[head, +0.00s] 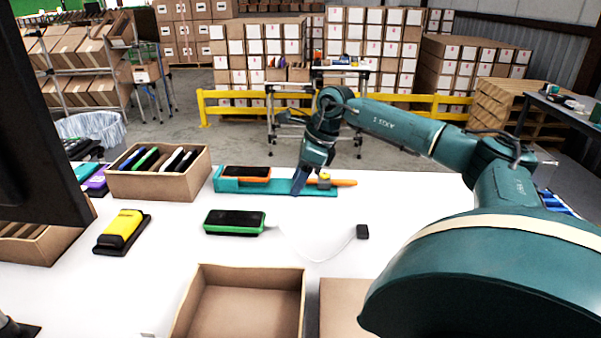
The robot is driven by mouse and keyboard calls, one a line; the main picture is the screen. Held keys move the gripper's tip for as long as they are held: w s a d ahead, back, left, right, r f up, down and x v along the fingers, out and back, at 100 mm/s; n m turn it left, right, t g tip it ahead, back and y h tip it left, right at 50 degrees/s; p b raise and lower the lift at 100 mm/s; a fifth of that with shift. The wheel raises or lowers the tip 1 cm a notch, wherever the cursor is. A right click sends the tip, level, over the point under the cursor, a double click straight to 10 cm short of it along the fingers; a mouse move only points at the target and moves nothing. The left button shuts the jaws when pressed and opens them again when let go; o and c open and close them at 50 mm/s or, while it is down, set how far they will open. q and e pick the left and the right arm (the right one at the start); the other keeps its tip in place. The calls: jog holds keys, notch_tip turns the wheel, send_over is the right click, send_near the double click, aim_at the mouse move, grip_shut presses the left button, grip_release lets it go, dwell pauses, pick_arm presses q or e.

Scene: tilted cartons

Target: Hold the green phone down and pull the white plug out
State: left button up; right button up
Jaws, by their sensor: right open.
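The green phone (234,222) lies flat on the white table, dark screen up, near the middle of the head view. The white plug (270,228) is small and pale at the phone's right end, and its fit there is hard to make out. A thin white cable (310,259) curves from it to a small black block (362,231) on the right. My right gripper (311,183) is open, pointing down behind and to the right of the phone, over the teal tray's right part. It is apart from phone and plug. My left gripper is not in view.
The teal tray (225,184) holds an orange-cased phone (246,172) and an orange tool (343,182). A carton of phones (160,187) stands at left, near a yellow device (121,229). An empty carton (294,285) is in front. Table right of the phone is mostly clear.

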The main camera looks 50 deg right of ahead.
jog(key=p+x, duration=0.1)
jog(key=x, duration=1)
jog(key=shift+w+a+f, duration=0.1)
jog(key=shift+f, duration=0.1)
jog(key=shift+c, duration=0.5)
grip_shut()
jog(key=shift+o, duration=0.4)
grip_release()
jog(key=shift+r, duration=0.1)
jog(key=b+v, duration=0.1)
jog(key=v, duration=1.2)
